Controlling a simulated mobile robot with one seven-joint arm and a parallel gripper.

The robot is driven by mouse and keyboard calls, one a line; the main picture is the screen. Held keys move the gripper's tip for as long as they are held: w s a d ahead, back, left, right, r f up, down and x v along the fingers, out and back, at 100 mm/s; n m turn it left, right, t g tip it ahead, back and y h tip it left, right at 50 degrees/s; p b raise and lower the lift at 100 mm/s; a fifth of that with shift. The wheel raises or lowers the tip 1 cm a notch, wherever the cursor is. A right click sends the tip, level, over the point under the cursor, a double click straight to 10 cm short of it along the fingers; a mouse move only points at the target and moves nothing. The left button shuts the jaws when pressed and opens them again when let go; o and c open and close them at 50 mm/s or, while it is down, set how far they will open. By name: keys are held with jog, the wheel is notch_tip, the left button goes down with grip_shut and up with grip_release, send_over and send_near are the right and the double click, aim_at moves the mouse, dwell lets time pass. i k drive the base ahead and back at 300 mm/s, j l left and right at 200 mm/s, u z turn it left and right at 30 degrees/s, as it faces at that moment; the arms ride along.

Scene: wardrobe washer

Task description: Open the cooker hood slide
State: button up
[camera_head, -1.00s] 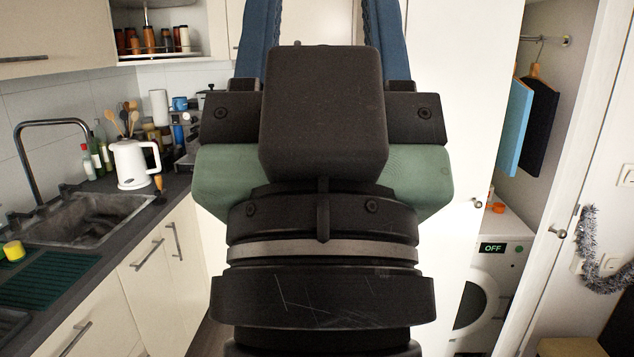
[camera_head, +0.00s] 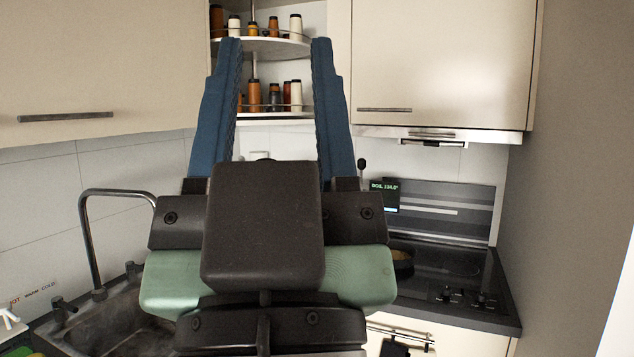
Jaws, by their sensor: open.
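The cooker hood slide (camera_head: 432,134) is a thin pale strip with a metal front handle, under the upper cabinet at the right. It looks pushed in, close to flush with the cabinet. My gripper (camera_head: 276,42) is in the middle of the view, with its two blue fingers pointing up and spread wide apart. It is open and empty. In the picture the fingers are left of the hood and overlap the corner shelves; I cannot tell their distance from the hood.
The hob (camera_head: 435,272) lies below the hood, with a pan (camera_head: 402,262) partly behind my gripper. Upper cabinets flank the corner shelves (camera_head: 262,46), which hold several jars. A tap (camera_head: 90,235) and sink stand at the left. A grey wall (camera_head: 570,160) closes the right side.

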aim_at(433, 132)
jog(key=i+z, duration=0.1)
jog(key=i, duration=0.5)
jog(key=i+j+z, duration=0.1)
jog(key=i, duration=0.45)
jog(key=i+j+z, duration=0.1)
jog(key=i, duration=0.5)
jog(key=j, duration=0.1)
